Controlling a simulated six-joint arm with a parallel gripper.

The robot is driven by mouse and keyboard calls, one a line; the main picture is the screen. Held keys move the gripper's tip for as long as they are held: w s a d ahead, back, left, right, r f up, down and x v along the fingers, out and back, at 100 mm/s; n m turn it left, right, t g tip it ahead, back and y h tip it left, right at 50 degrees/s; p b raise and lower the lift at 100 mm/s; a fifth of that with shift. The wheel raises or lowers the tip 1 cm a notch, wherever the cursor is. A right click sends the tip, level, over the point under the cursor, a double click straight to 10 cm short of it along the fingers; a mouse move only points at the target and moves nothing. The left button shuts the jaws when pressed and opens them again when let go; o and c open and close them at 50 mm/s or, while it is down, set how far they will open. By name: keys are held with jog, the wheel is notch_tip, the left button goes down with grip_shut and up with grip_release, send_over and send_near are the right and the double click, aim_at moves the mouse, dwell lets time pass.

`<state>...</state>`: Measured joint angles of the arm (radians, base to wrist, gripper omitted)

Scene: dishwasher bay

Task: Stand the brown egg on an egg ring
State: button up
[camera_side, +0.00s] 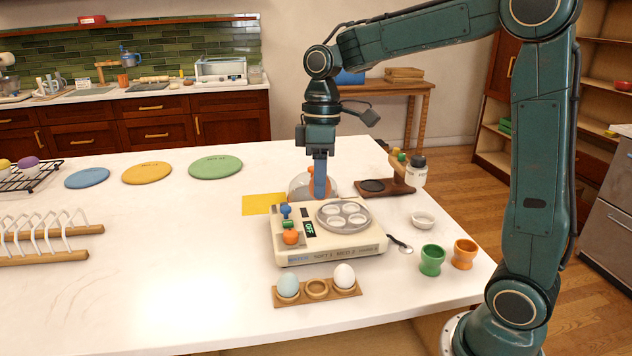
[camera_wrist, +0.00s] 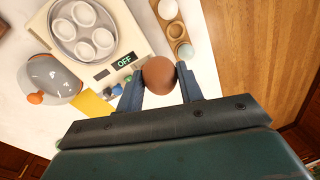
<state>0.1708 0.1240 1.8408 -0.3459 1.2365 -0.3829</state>
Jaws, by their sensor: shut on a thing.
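The brown egg (camera_wrist: 159,75) sits between the two fingers of my gripper (camera_wrist: 160,88) in the wrist view. My gripper is shut on it. In the side view my gripper (camera_side: 320,190) points down behind the egg cooker (camera_side: 330,255), and I cannot make out the egg there. The cooker's round metal plate (camera_side: 325,213) carries several pale egg rings (camera_side: 356,219), all empty. The plate also shows at the upper left of the wrist view (camera_wrist: 73,50). The display reads OFF.
A clear dome lid with an orange knob (camera_wrist: 53,80) lies beside the cooker. A wooden holder (camera_side: 317,290) in front holds a pale blue egg (camera_side: 288,284) and a white egg (camera_side: 344,275). Green (camera_side: 432,260) and orange (camera_side: 465,254) cups stand at right. The left counter has free room.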

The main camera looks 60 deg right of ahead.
jog(key=w+d+f, duration=0.1)
jog(key=d+f, duration=0.4)
jog(key=d, duration=0.4)
jog(key=shift+w+d, duration=0.35)
jog(key=shift+d, duration=0.05)
jog(key=shift+f, duration=0.2)
jog(key=shift+f, duration=2.5)
jog(key=shift+f, duration=0.8)
dwell(0.5)
jog(key=o, duration=1.1)
jog(key=shift+r, duration=4)
